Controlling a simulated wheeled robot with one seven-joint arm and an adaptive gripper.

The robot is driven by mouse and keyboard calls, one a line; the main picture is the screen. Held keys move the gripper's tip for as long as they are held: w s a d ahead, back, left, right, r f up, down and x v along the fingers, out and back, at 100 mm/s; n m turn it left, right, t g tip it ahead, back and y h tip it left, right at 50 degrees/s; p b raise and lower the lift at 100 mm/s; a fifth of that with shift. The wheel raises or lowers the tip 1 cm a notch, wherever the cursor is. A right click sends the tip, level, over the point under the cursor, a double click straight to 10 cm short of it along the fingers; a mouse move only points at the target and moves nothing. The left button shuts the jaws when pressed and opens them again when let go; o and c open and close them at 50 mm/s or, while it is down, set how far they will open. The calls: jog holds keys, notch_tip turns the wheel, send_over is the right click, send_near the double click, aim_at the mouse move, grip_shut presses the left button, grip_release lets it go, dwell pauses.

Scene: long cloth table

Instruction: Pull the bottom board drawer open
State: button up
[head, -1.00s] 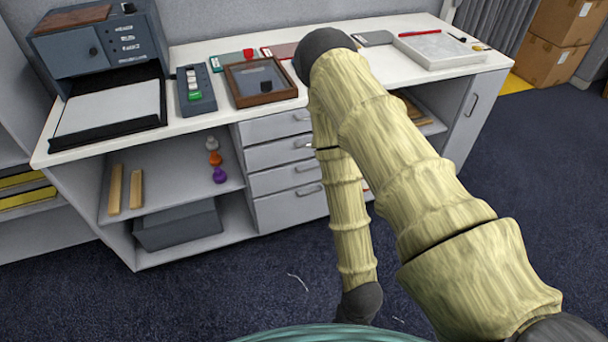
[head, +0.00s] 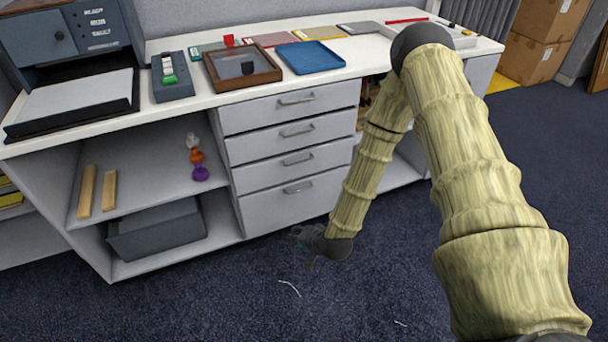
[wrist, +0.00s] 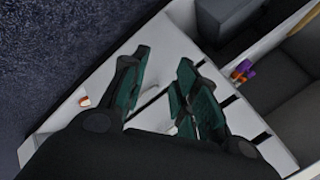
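The bottom board drawer (head: 265,212) is the deepest of the stacked grey drawers under the white counter. Its front looks flush with the cabinet, and its bar handle (head: 299,187) is near its top edge. My gripper (head: 303,234) is low, near the floor in front of that drawer, below and slightly right of the handle in the head view. In the wrist view my gripper (wrist: 165,64) is open, its two green-padded fingers apart, facing the pale drawer fronts (wrist: 110,83). A greyish handle-like shape shows between the fingers; I cannot tell if they touch it.
An open shelf left of the drawers holds a grey bin (head: 157,230), wooden strips (head: 87,191) and stacked coloured pieces (head: 198,157). A blue tray (head: 311,57) and a framed wooden box (head: 241,67) are on the counter (head: 190,107). The carpet in front is mostly clear.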

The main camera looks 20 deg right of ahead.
jog(key=w+d+r+m+t+h+b, duration=0.1)
jog(key=w+d+r+m+t+b, duration=0.25)
jog(key=w+d, duration=0.45)
jog(key=w+d+r+m+t+h+b, duration=0.1)
jog(key=w+d+r+m+t+b, duration=0.15)
jog(key=w+d+m+b, duration=0.6)
jog(key=w+a+f+n+p, duration=0.1)
jog(key=w+n, duration=0.1)
jog(key=w, duration=0.4)
jog(key=w+a+f+n+p, duration=0.1)
jog(key=w+n, duration=0.1)
jog(key=w, duration=0.4)
jog(key=shift+w+a+f+t, duration=0.15)
jog(key=shift+w+f+t, duration=0.15)
jog(key=shift+t, duration=0.1)
jog(key=shift+c, duration=0.5)
jog(key=shift+s, duration=0.1)
grip_shut()
